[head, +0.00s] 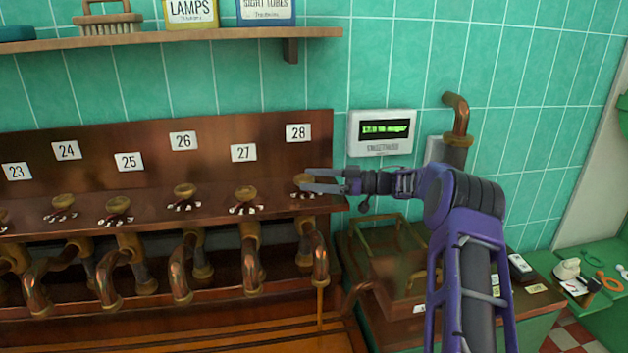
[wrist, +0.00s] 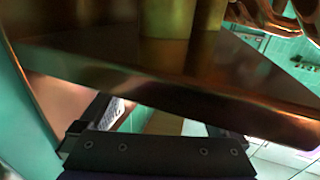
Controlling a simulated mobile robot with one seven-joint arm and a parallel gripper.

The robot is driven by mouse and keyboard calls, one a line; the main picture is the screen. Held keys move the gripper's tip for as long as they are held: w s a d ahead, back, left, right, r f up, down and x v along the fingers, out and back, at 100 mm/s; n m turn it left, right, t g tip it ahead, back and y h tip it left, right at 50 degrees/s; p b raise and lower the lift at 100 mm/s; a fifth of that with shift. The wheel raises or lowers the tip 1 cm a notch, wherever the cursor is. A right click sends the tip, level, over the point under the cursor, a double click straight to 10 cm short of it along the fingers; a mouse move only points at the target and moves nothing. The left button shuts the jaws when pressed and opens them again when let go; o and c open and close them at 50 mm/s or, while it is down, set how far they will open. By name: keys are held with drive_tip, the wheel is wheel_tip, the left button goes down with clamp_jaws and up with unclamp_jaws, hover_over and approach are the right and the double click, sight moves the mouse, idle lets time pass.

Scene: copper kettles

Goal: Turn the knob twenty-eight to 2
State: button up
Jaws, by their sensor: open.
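The knob twenty-eight (head: 302,179) is a small brass knob on the copper shelf, below the white label 28 (head: 298,133). My gripper (head: 309,181) comes in from the right with its two grey fingers apart, one on each side of the knob in the picture. I cannot tell whether they touch it. The fingers partly cover the knob and its dial marks, so its setting is not readable. In the wrist view, the dark gripper body (wrist: 160,155) lies along the bottom edge, below a copper shelf edge (wrist: 170,88); the knob cannot be made out there.
Knob twenty-seven (head: 246,193) and several others stand to the left. Copper spouts (head: 320,265) hang below; a thin amber stream (head: 320,305) falls under the rightmost. A lit display (head: 385,129) is on the tiled wall. A wooden shelf (head: 200,38) runs above.

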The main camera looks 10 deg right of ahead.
drive_tip(key=v, duration=1.7)
drive_tip(key=shift+d+b, duration=0.2)
drive_tip(key=shift+b, duration=0.15)
drive_tip(key=shift+a, duration=0.1)
